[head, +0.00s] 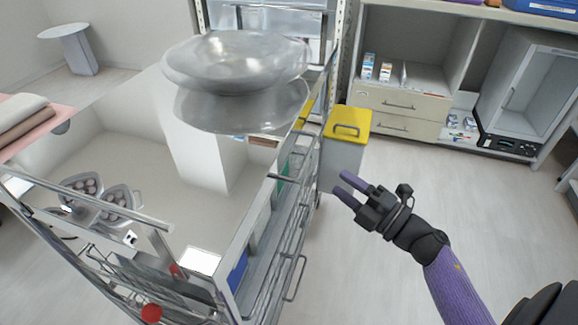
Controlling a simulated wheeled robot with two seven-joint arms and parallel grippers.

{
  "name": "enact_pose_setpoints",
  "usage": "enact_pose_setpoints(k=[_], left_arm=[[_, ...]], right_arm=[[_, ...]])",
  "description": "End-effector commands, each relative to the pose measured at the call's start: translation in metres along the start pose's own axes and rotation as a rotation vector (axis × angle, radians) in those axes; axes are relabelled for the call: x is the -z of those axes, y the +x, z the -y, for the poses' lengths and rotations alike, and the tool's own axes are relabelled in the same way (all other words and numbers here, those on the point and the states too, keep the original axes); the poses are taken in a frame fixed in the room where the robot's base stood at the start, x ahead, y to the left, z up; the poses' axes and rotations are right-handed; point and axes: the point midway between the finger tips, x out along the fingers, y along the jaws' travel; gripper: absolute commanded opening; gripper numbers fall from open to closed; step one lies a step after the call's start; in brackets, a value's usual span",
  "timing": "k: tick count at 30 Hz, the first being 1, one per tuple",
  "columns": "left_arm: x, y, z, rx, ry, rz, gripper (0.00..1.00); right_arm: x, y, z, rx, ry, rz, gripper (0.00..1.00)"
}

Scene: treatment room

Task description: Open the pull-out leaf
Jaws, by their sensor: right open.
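A metal trolley with a mirror-like top (150,185) stands at the left and centre. On its right side, just below the top, a short bar handle (287,178) sticks out; it may belong to the pull-out leaf, but I cannot make out the leaf itself. A lower looped handle (297,278) shows on the same side. My right gripper (342,184) is open and empty, to the right of the trolley, its fingers pointing left toward the short handle and apart from it. My left gripper is not in view.
A shiny metal basin (235,62) stands on the trolley's far end. A grey bin with a yellow lid (348,124) is behind the trolley's right side. Cabinets with drawers (400,102) line the back. The floor (480,215) at the right is clear.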

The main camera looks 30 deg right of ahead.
Motion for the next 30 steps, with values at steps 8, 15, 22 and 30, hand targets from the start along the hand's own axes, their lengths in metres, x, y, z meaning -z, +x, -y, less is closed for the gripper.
enact_pose_setpoints(k=[8, 15, 22, 30], left_arm=[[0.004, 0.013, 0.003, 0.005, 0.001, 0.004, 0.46], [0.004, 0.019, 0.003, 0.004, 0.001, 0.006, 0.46], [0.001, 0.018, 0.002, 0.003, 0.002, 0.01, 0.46], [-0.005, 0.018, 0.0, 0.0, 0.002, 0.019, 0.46]], right_arm=[[0.0, 0.059, 0.0, -0.004, -0.004, -0.002, 0.5], [0.0, 0.093, -0.001, -0.002, -0.001, 0.0, 0.5], [0.0, 0.098, -0.002, -0.001, 0.0, 0.001, 0.5], [0.0, 0.097, -0.002, -0.001, 0.0, 0.001, 0.12]])
